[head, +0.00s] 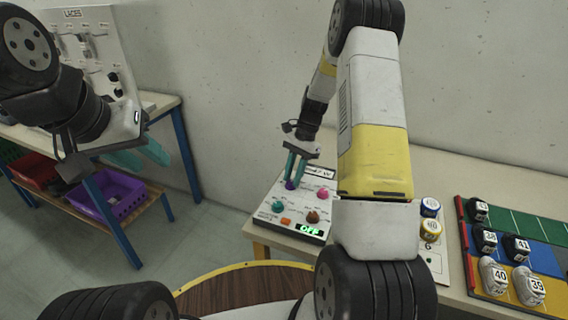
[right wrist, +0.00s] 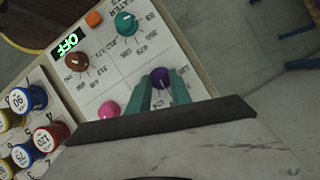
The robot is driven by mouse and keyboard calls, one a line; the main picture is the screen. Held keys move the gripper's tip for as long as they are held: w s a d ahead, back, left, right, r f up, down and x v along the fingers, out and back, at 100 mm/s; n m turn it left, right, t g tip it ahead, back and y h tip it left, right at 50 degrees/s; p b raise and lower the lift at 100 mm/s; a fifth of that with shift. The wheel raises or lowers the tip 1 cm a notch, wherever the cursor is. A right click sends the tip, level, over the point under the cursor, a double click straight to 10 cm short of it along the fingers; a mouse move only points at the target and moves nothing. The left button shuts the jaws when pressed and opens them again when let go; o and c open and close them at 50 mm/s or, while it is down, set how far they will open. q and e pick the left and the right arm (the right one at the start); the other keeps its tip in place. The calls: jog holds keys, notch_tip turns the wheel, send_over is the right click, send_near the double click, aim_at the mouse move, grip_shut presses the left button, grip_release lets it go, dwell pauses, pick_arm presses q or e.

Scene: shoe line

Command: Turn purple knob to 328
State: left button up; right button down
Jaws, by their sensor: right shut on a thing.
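The purple knob (head: 290,184) sits at the back left of a white control panel (head: 262,204) on the table. My right gripper (head: 294,172) is shut on the purple knob; in the right wrist view its teal fingers (right wrist: 158,88) stand on both sides of the knob (right wrist: 160,77). The panel's display (head: 310,230) reads OFF in green. My left gripper (head: 140,158) hangs in the air at the left, away from the panel, with two teal fingers that look apart and nothing seen between them.
A pink knob (head: 323,193), a brown knob (head: 313,216), a teal knob (head: 278,206) and an orange button (head: 286,221) share the panel. To the right are numbered pots (head: 431,207) and a coloured board (head: 465,240) with numbered items. A board marked LACES (head: 88,45) stands at left.

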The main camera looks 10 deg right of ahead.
jog(key=n, duration=0.2)
jog(key=n+g+h, duration=0.1)
jog(key=n, duration=0.1)
jog(key=shift+w+a+n+h, duration=0.15)
jog(key=shift+w+n+h, duration=0.05)
jog(key=shift+n+h, duration=0.1)
jog(key=n, duration=0.2)
jog(key=n+h, duration=0.1)
jog(key=n, duration=0.1)
jog(key=shift+a+n+g+h, duration=0.15)
jog(key=shift+n+g+h, duration=0.15)
jog(key=c, duration=1.2)
grip_release()
jog(key=shift+o, duration=0.2)
jog(key=v, duration=0.7)
jog(key=shift+w+r, duration=0.2)
jog(key=shift+r, duration=0.15)
